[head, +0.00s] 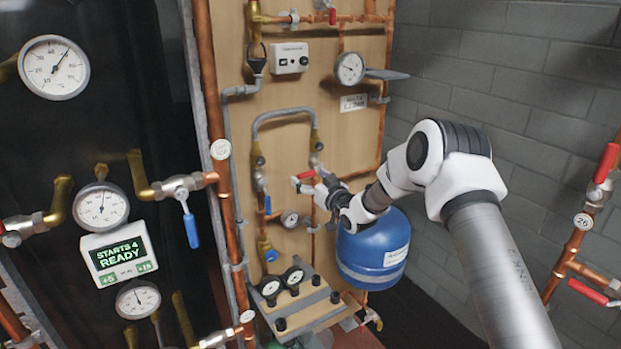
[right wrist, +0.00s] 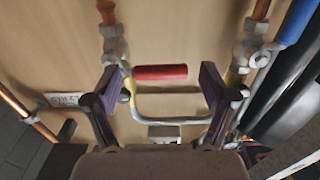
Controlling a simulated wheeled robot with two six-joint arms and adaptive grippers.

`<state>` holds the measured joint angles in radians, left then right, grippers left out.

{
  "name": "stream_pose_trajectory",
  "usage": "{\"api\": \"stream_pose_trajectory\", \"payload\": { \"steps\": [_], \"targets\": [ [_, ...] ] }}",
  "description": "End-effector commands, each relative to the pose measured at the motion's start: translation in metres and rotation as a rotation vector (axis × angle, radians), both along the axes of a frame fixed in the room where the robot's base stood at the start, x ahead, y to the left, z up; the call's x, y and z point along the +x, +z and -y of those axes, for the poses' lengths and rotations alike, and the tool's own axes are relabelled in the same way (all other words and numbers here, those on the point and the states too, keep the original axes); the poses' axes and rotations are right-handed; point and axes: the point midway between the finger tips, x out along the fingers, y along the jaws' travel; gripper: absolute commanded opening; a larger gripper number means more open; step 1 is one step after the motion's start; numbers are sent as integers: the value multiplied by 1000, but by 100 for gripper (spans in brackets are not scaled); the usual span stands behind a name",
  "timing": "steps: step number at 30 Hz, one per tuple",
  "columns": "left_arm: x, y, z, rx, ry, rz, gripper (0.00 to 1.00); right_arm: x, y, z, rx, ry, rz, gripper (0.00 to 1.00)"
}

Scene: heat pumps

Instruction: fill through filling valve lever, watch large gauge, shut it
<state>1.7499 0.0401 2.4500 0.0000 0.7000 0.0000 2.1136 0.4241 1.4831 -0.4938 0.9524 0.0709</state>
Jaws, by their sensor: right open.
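A red lever handle (head: 305,176) sits on a valve in the copper and grey pipework of the wooden panel. In the right wrist view the lever (right wrist: 160,72) lies across the space between my fingers, with gaps on both sides. My right gripper (head: 322,190) is open at the lever and not closed on it; its fingers also show in the wrist view (right wrist: 160,88). A round white gauge (head: 350,68) is on the upper right of the panel above a small sign. A larger-looking gauge (head: 53,67) is at the top left. My left gripper is out of view.
A blue tank (head: 373,250) stands below my right arm. Blue-handled valves (head: 190,225), smaller gauges (head: 101,206) and a display reading "STARTS 4 READY" (head: 120,252) are at the left. More red-levered pipework (head: 606,163) is at the far right, past a grey brick wall.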

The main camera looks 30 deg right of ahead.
Motion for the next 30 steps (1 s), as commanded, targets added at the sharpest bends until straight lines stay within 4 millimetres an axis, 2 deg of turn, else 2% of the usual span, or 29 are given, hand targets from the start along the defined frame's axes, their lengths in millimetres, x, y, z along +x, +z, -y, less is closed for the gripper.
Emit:
{"api": "stream_pose_trajectory", "payload": {
  "steps": [3,5,9,10,22,30],
  "targets": [
    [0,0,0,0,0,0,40,0,-1,0,0,0,-1,83],
    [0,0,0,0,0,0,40,0,-1,0,0,0,-1,62],
    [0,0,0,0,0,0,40,0,-1,-1,-1,1,-1,12],
    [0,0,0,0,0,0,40,0,-1,-1,-1,1,-1,4],
    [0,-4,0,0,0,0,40,0,-3,-2,-36,4,1,4],
    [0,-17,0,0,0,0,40,0,-13,-1,-174,5,6,4]
  ]
}}
